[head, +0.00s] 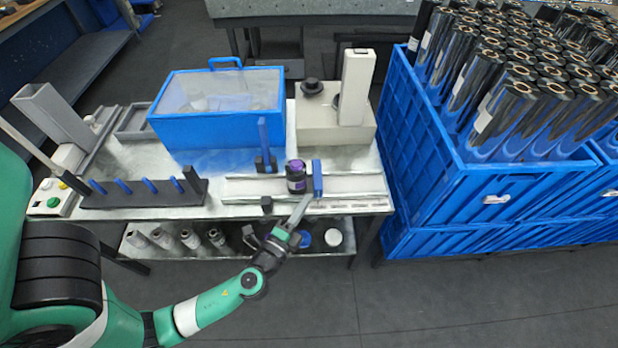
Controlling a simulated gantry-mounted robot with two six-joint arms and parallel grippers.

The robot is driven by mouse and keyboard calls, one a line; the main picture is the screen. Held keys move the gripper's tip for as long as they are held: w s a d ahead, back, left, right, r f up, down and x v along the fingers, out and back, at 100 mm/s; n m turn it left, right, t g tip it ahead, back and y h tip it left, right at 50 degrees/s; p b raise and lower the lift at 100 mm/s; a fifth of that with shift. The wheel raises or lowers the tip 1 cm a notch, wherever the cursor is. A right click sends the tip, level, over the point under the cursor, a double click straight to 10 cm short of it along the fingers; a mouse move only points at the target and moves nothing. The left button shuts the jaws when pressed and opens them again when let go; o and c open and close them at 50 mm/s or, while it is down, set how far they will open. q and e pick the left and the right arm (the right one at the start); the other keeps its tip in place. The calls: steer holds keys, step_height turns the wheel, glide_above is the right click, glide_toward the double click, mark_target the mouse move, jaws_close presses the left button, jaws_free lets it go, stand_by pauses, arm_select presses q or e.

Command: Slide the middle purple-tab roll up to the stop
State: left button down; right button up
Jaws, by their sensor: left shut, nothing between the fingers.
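A short dark roll with a purple band (296,177) stands upright on the pale metal track (345,184) at the front of the bench. A small upright blue plate (317,178) stands just right of it; I cannot tell whether they touch. A taller blue upright (264,142) on a dark base stands to its left. My left gripper (301,208) is shut and empty. Its fingers point up toward the track's front edge, just below the roll and blue plate in the picture. I cannot tell whether the fingertips touch anything. My right gripper is out of view.
A blue box with a clear lid (219,98) and a beige machine (337,122) stand behind the track. A dark rack with blue pegs (142,194) is at left. Blue crates (440,190) with several foil rolls stand at right. The track's right part looks clear.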

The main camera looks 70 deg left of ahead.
mark_target(320, 186)
arm_select(q)
steer(key=x, duration=0.8)
steer(key=shift+w+a+r, duration=0.1)
steer(key=shift+w+a, duration=0.1)
steer(key=shift+w, duration=0.15)
steer(key=s+a, duration=0.1)
steer(key=s+a+p, duration=0.1)
steer(key=s, duration=0.1)
steer(key=shift+s+a, duration=0.1)
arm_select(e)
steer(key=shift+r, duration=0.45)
